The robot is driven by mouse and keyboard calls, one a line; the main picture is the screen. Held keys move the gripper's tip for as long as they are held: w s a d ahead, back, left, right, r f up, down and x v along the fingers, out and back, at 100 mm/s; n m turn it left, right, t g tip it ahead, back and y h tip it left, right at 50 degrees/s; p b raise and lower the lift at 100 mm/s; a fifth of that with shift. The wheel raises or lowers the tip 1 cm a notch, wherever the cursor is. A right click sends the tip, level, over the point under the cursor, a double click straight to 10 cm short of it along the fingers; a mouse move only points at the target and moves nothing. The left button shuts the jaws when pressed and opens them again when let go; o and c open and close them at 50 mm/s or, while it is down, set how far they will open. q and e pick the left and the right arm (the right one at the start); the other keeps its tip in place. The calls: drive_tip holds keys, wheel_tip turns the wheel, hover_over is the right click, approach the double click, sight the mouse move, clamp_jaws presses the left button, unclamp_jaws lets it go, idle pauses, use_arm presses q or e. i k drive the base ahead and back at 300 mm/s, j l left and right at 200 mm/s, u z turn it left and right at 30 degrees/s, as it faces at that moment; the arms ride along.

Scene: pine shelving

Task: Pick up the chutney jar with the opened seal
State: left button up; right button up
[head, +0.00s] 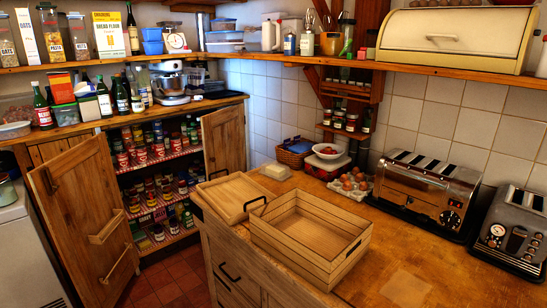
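Many small jars and tins stand on the shelves of an open pine cupboard (159,178) at the left. Several jars with dark contents (340,122) stand on a small wall rack at centre right. All are too small for me to read labels or see seals, so I cannot tell which one is the chutney jar with the opened seal. Neither of my grippers shows in the head view.
The cupboard's left door (85,215) and right door (224,138) stand open. An empty wooden crate (345,269) and a wooden tray (231,196) sit on the counter. Toasters (428,190), eggs (352,184) and a basket (293,157) are behind. The front-right counter (440,275) is clear.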

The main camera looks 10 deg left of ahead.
sight(168, 195)
drive_tip(key=i+j, duration=0.2)
drive_tip(key=i+j+z, duration=0.15)
drive_tip(key=j, duration=0.25)
drive_tip(key=i+j, duration=0.2)
drive_tip(key=j, duration=0.15)
drive_tip(key=i+j+z, duration=0.1)
drive_tip(key=i+j, duration=0.25)
drive_tip(key=j, duration=0.3)
drive_tip(key=i+j+z, duration=0.15)
drive_tip(key=j, duration=0.2)
